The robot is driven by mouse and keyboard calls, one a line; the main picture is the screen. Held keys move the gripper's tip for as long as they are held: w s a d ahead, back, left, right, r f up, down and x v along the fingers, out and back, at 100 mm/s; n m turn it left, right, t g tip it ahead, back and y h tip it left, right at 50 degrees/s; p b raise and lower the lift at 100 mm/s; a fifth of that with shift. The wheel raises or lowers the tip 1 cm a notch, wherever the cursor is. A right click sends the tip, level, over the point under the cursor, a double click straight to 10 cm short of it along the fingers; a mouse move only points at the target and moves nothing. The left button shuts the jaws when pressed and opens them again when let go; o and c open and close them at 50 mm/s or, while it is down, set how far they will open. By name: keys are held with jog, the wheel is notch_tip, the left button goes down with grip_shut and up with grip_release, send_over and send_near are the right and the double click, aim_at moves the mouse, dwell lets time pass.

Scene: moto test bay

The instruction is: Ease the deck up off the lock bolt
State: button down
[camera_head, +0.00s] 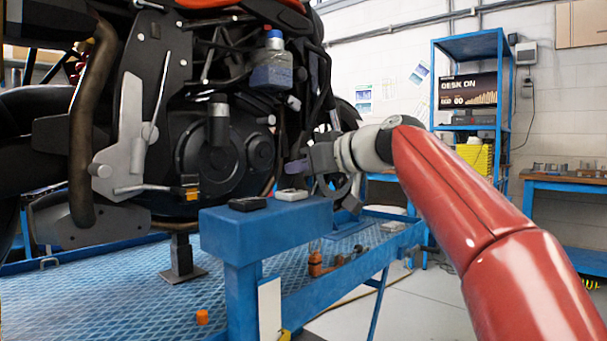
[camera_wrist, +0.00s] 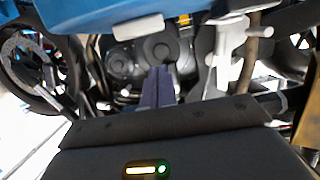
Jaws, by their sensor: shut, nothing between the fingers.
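The deck (camera_head: 110,290) is a blue diamond-plate platform under the motorcycle (camera_head: 215,150) in the head view. I cannot make out the lock bolt in either view. My gripper (camera_head: 290,168) is shut and empty, beside the motorcycle's engine and above a blue pedestal (camera_head: 262,232). Its dark fingers also show together in the wrist view (camera_wrist: 157,82), pointing toward the engine. A black box (camera_head: 248,204) and a pale box (camera_head: 291,195) lie on the pedestal top, below my fingers. A pale block on the blue surface also shows in the wrist view (camera_wrist: 138,27).
A blue shelf (camera_head: 470,47) and a workbench (camera_head: 565,183) stand at the right. The floor (camera_head: 385,312) right of the deck looks mostly clear.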

jog(key=b+v, duration=0.1)
jog(key=v, duration=0.8)
jog(key=shift+b, duration=0.35)
jog(key=shift+s+d, duration=0.1)
jog(key=s+d+f+m+g+h, duration=0.1)
jog(key=s+d+f+m+h, duration=0.2)
jog(key=s+f, duration=0.5)
jog(key=s+d+f+m+g+h, duration=0.1)
jog(key=s+d+f+m+h, duration=0.3)
jog(key=f, duration=1.7)
jog(key=s+d+f+m+g+h, duration=0.1)
jog(key=s+d+f+m+h, duration=0.2)
jog(key=s+f, duration=1.1)
jog(key=shift+s+d+f+g+h, duration=0.15)
jog(key=shift+d+f+g+h, duration=0.35)
jog(key=shift+d+h, duration=0.65)
